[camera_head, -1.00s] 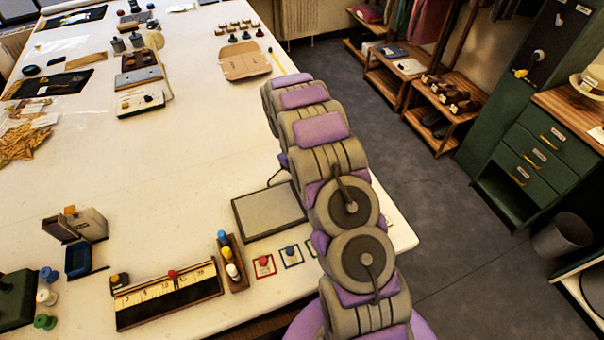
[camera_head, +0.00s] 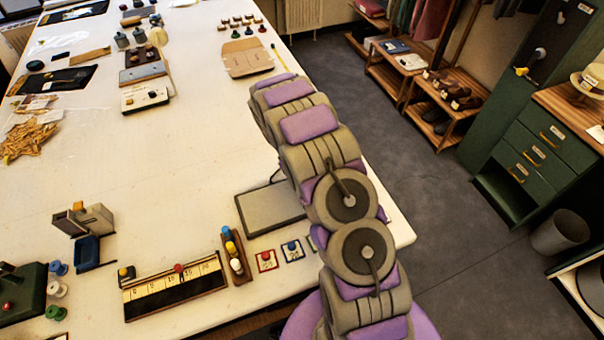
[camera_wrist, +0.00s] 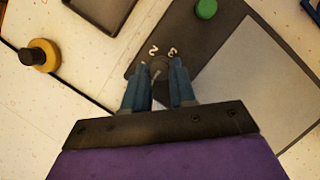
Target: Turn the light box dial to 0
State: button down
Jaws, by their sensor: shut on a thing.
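The light box shows in the head view as a grey panel in a dark frame (camera_head: 268,210), beside my arm at the table's right. In the wrist view its pale panel (camera_wrist: 262,92) fills the right side. The dial (camera_wrist: 159,68) is a small dark round knob on the dark strip, with the marks 2 and 3 printed just beyond it. My gripper (camera_wrist: 160,78) has its two blue fingers on either side of the dial, shut on it. The other dial marks are hidden or out of view. My arm hides the gripper in the head view.
A green round piece (camera_wrist: 206,9) lies near the strip's far end. A yellow-based black knob (camera_wrist: 40,56) stands to the left in the wrist view. In the head view, a rack of coloured pegs (camera_head: 233,256) and a ruler box (camera_head: 175,287) stand left of my arm.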

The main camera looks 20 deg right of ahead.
jog(key=c, duration=0.9)
grip_release()
jog(key=shift+c, duration=0.2)
jog(key=v, duration=1.7)
jog(key=shift+w+r, duration=0.1)
jog(key=shift+r, duration=0.05)
